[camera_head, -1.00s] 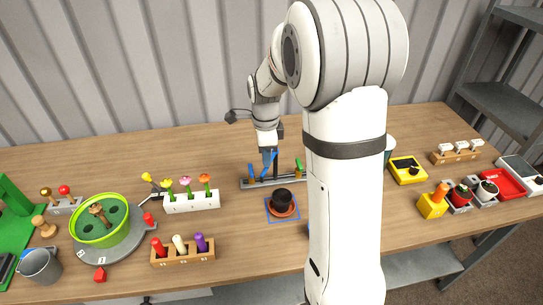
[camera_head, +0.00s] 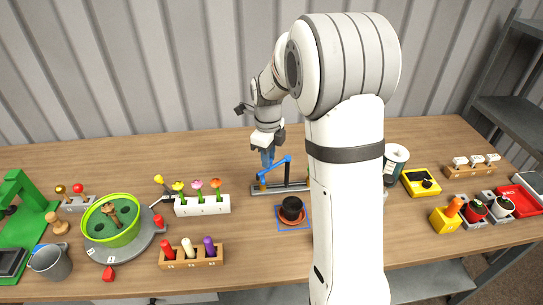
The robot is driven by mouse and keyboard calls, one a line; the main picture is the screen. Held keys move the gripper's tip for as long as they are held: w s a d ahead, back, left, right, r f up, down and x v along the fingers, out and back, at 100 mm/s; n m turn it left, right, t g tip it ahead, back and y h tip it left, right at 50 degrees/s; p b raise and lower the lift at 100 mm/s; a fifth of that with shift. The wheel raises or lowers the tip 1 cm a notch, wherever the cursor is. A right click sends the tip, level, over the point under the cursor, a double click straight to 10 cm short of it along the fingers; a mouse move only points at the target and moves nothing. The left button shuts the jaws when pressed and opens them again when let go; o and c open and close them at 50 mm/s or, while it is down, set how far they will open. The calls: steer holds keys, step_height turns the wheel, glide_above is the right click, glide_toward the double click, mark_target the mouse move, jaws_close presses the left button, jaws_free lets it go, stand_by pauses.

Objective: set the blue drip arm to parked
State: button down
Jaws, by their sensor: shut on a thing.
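The blue drip arm (camera_head: 280,162) slants from a dark upright post down to the left, above a long grey base (camera_head: 282,190). My gripper (camera_head: 267,160) points down at the left part of this arm and is shut on it. The exact contact is small and hard to make out. An orange-yellow piece (camera_head: 262,185) shows below the gripper at the base's left end. The base's right end is hidden behind my own arm. A black pot (camera_head: 291,208) on an orange saucer stands in front of the base.
A white block with flowers (camera_head: 202,206) stands close on the left. A holder with colored pegs (camera_head: 191,255) is in front of it. A green-rimmed bowl (camera_head: 110,221) sits farther left. A yellow box (camera_head: 421,182) is at the right. Bare table lies behind the base.

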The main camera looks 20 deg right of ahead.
steer(key=shift+s, duration=0.1)
steer(key=c, duration=1.3)
jaws_free()
steer(key=shift+o, duration=0.2)
steer(key=shift+r, duration=0.1)
step_height(320, 180, up, 7)
steer(key=shift+r, duration=0.3)
steer(key=shift+s+r, duration=0.1)
steer(key=shift+s, duration=0.05)
steer(key=s+a+n+t, duration=0.1)
steer(key=s+n+t, duration=0.1)
steer(key=s+n, duration=2.2)
steer(key=shift+s+a+n+t, duration=0.2)
steer(key=shift+s+n+t, duration=0.15)
steer(key=shift+n, duration=0.75)
